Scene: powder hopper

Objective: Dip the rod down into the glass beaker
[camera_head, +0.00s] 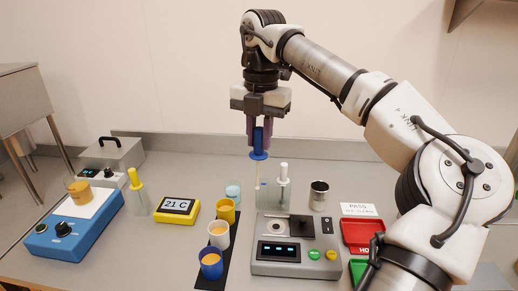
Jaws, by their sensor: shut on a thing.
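My gripper (258,136) is high over the middle of the bench, shut on a blue handle. A thin pale rod (257,176) hangs upright below the blue collar; its lower tip is hard to make out against the bench. A glass beaker (79,191) with orange-yellow contents stands on the white top of a blue device at the left, well away from my gripper. A smaller pale-blue, see-through vessel (233,190) stands behind the yellow cup, left of the rod. I cannot tell whether it is also glass.
Yellow, white and blue cups (211,264) stand in a row on a black strip.

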